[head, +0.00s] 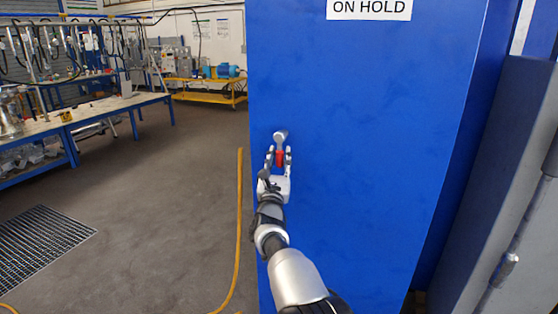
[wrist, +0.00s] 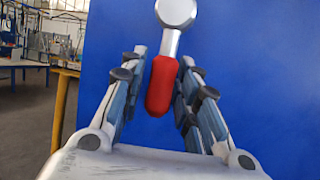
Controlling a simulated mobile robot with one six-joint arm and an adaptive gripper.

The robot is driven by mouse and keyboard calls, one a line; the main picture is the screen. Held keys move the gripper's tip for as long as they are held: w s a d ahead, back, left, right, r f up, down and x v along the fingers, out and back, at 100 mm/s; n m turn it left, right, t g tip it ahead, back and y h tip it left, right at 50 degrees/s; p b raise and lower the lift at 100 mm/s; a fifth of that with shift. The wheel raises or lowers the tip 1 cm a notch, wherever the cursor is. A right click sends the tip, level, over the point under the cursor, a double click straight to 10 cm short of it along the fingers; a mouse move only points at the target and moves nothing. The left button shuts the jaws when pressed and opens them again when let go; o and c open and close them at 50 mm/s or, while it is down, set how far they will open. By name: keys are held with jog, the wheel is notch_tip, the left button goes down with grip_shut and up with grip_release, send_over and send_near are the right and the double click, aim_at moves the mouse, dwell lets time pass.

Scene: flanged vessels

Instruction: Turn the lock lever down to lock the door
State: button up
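The lock lever has a round silver hub (wrist: 175,12) and a red handle (wrist: 163,84), mounted on the blue door (head: 360,130). In the wrist view the lever points down from its hub, leaning slightly left at its lower end. In the head view the hub (head: 280,136) sits near the door's left edge, with the red handle (head: 280,158) below it. My gripper (wrist: 162,72) is open around the red handle, one finger on each side. A gap shows on both sides; the right finger looks nearer to it.
A white sign reading "ON HOLD" (head: 369,8) is on the door above. A yellow hose (head: 239,225) runs along the floor left of the door. Workbenches (head: 85,115) and a yellow cart (head: 208,88) stand at the left and back. Open floor lies between.

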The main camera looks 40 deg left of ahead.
jog(key=v, duration=1.2)
dwell(0.4)
